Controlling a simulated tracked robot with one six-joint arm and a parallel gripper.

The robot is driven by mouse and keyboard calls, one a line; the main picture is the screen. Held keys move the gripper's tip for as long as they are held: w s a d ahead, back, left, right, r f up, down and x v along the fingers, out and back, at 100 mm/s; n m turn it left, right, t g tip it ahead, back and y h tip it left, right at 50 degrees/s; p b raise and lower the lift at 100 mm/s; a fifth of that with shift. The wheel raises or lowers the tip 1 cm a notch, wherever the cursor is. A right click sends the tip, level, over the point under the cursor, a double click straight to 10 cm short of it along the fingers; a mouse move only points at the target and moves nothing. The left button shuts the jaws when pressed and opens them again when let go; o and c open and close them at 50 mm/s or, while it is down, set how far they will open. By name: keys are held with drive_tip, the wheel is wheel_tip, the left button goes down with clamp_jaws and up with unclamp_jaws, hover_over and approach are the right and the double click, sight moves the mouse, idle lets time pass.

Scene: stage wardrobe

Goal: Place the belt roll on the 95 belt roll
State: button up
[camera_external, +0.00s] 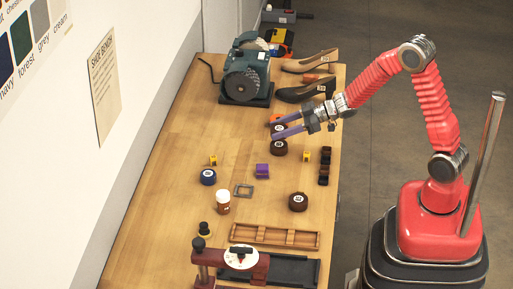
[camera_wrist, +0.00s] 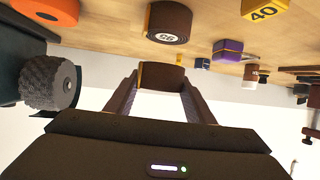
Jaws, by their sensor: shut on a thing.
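My gripper (camera_external: 273,131) is shut on a dark brown belt roll (camera_external: 279,127), which also shows between the two fingers in the wrist view (camera_wrist: 162,76). Another brown belt roll (camera_external: 279,148) stands on the bench, just below the held one in the outside picture. In the wrist view a brown roll with a white label that seems to read 95 (camera_wrist: 170,22) stands on the bench beyond the fingertips. The held roll appears apart from it, above the bench. My fingers partly cover the held roll in the outside view.
A third brown roll (camera_external: 298,203) and a navy roll (camera_external: 208,177) stand nearer on the bench. An orange item (camera_external: 275,118) is close behind the gripper. A grinder (camera_external: 244,84) and shoes (camera_external: 305,92) stand at the back.

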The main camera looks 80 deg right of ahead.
drive_tip(key=shift+f, duration=1.85)
drive_tip(key=o, duration=1.1)
drive_tip(key=shift+f, duration=0.1)
drive_tip(key=v, duration=1.2)
